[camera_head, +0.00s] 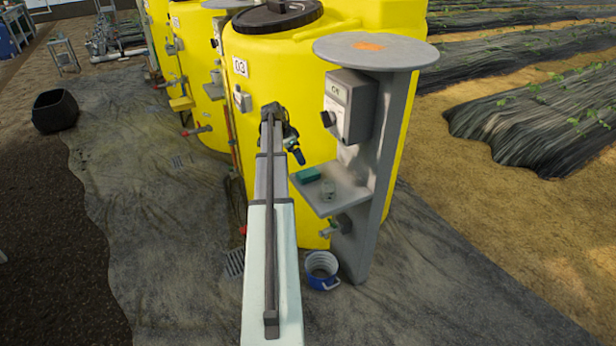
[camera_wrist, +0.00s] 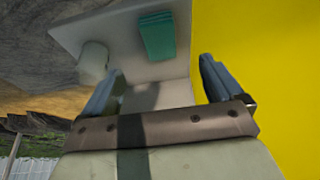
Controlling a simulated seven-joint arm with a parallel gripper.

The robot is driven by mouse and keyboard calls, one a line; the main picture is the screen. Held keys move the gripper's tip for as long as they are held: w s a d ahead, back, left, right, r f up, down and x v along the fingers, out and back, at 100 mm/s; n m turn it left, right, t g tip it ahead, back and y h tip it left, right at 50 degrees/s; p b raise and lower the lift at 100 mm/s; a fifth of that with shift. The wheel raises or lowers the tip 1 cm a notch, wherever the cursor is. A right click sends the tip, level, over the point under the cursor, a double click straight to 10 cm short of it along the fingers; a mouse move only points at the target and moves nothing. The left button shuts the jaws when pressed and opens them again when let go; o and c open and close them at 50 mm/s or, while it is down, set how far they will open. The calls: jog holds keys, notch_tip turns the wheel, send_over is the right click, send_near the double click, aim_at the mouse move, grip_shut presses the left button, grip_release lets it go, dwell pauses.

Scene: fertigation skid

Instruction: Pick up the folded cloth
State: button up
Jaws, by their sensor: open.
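The folded cloth (camera_head: 307,175) is a small green block on the grey shelf (camera_head: 346,197), near its back left. In the wrist view the cloth (camera_wrist: 157,35) is teal with ridged layers and lies flat on the shelf (camera_wrist: 120,15). It appears beyond my fingers and between their lines. My gripper (camera_head: 295,152) is up and to the left of the shelf in the head view, apart from the cloth. In the wrist view my gripper (camera_wrist: 160,75) has its two fingers spread, with nothing between them.
A grey control box (camera_head: 350,105) is on the post (camera_head: 385,150) above the shelf. A yellow tank (camera_head: 260,75) stands close behind. A blue-and-white bucket (camera_head: 322,270) is on the ground below.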

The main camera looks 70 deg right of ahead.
send_over(307, 173)
jog(key=w+a, duration=0.2)
notch_tip(307, 173, down, 6)
jog(key=shift+d+f, duration=0.1)
jog(key=shift+d, duration=0.05)
jog(key=shift+s+x, duration=0.1)
jog(key=shift+x, duration=1.2)
jog(key=shift+s+x, duration=0.15)
jog(key=shift+x, duration=1.2)
jog(key=shift+d, duration=0.1)
jog(key=c, duration=1.1)
jog(key=shift+o, duration=0.2)
notch_tip(307, 173, up, 10)
jog(key=o, duration=0.5)
jog(key=c, duration=0.5)
